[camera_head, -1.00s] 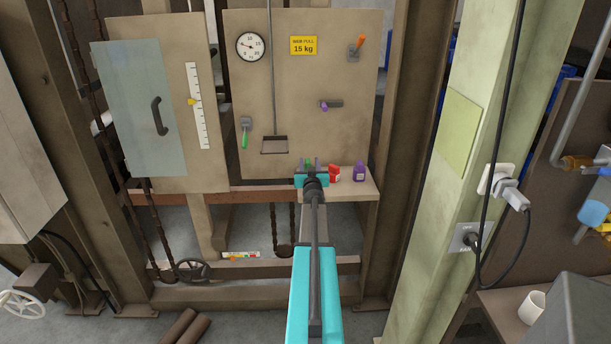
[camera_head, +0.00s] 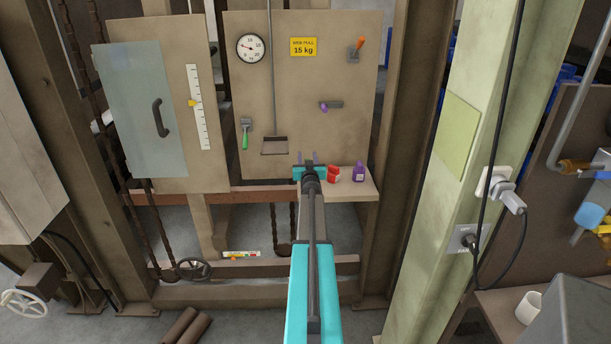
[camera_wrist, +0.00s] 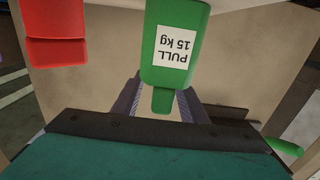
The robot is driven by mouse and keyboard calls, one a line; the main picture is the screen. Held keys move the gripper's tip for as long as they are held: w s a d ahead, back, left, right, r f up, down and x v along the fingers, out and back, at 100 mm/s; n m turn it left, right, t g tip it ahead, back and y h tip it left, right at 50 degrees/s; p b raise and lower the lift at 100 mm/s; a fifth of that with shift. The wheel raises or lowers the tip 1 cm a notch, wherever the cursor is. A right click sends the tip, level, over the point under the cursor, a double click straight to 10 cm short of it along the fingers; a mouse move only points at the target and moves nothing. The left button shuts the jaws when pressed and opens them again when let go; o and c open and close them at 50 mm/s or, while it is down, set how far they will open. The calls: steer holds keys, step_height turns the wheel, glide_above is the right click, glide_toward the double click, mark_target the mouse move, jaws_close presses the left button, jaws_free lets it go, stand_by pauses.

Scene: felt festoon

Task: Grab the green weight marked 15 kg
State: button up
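The green weight (camera_wrist: 178,28) fills the upper middle of the wrist view, with a white label reading PULL 15 kg, upside down in the picture. Its narrow green neck (camera_wrist: 162,100) points down between my two purple fingers. My gripper (camera_wrist: 160,104) is open, with a gap on each side of the neck. In the head view my gripper (camera_head: 308,158) is at the shelf's left part and hides the green weight. A red weight (camera_head: 333,174) stands just right of it; it also shows in the wrist view (camera_wrist: 55,35).
A purple weight (camera_head: 358,173) stands further right on the shelf (camera_head: 350,190). Behind is a beige panel (camera_head: 345,70) with a dial (camera_head: 250,47), a yellow sign reading WEB PULL 15 kg (camera_head: 303,46), a hanging tray (camera_head: 274,146) and a green-handled lever (camera_head: 245,138).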

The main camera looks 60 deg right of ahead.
stand_by(0.4)
jaws_close()
stand_by(1.2)
steer(key=shift+r, duration=0.1)
